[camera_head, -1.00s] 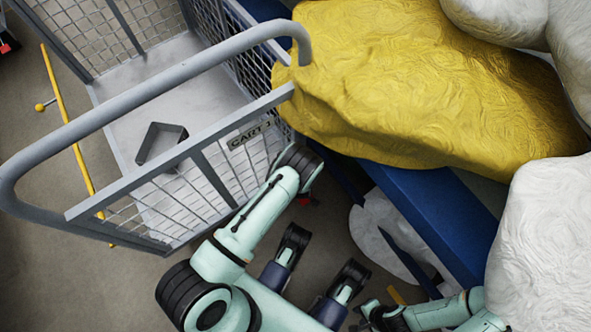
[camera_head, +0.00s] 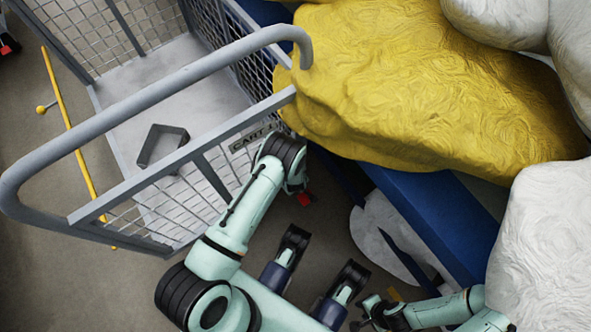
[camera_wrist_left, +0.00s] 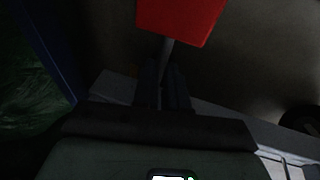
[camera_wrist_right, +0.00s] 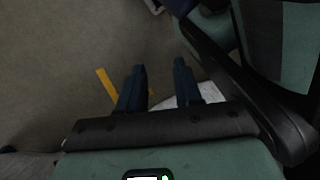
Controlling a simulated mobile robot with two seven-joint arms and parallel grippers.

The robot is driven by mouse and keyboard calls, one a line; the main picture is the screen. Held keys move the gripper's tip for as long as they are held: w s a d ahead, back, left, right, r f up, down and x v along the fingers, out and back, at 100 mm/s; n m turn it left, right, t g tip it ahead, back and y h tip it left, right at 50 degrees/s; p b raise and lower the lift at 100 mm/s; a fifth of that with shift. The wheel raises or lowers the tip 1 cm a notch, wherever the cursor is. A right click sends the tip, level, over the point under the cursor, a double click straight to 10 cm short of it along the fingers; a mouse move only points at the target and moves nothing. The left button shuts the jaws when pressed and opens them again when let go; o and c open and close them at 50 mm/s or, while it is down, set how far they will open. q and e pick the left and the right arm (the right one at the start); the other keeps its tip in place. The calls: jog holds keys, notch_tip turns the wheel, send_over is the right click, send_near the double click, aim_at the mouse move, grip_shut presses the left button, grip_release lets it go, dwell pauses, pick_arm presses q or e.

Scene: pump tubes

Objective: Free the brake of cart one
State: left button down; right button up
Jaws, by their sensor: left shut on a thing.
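The cart marked CART 1 (camera_head: 250,137) stands at the left in the head view, a grey mesh cart with a thick tube handle. A red block (camera_head: 306,199), which looks like its brake pedal, shows low beside my left wrist. In the left wrist view the red block (camera_wrist_left: 180,18) sits on a thin grey stem (camera_wrist_left: 166,50). My left gripper (camera_wrist_left: 164,75) is shut on that stem; in the head view my arm hides the fingers. My right gripper (camera_wrist_right: 160,80) is open and empty; it also shows at the bottom of the head view (camera_head: 368,312).
A blue frame (camera_head: 425,205) carrying a large yellow sack (camera_head: 420,90) and white sacks (camera_head: 540,240) stands close on the right. A dark open bracket (camera_head: 160,148) lies in the cart. A yellow rod (camera_head: 70,125) runs along the cart's left side.

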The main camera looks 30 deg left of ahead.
pick_arm(q)
jog(key=c, duration=1.2)
grip_release()
jog(key=shift+o, duration=0.2)
